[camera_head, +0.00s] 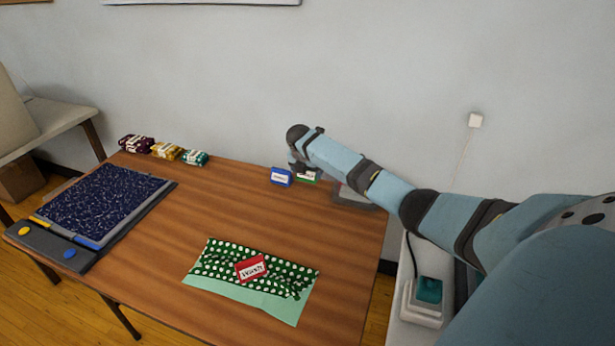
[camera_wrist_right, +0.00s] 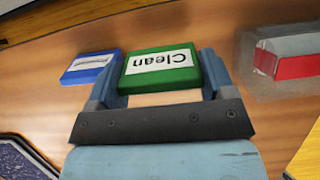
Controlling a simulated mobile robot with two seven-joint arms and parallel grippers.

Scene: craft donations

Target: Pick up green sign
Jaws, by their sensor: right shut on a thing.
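The green sign (camera_wrist_right: 161,66) reads "Clean" and sits between the two fingers of my right gripper (camera_wrist_right: 160,84) in the right wrist view. The fingers are shut on its sides. In the head view the green sign (camera_head: 307,176) shows only partly below my right gripper (camera_head: 303,168), at the back of the table; the arm hides the rest. I cannot tell whether the sign touches the table. My left gripper is in neither view.
A red sign (camera_head: 251,268) reading "Wash" lies on green dotted cloth (camera_head: 215,262). A clear container (camera_wrist_right: 250,75) is to the right. Several bundles (camera_head: 165,151) line the back left. The table's middle is clear.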

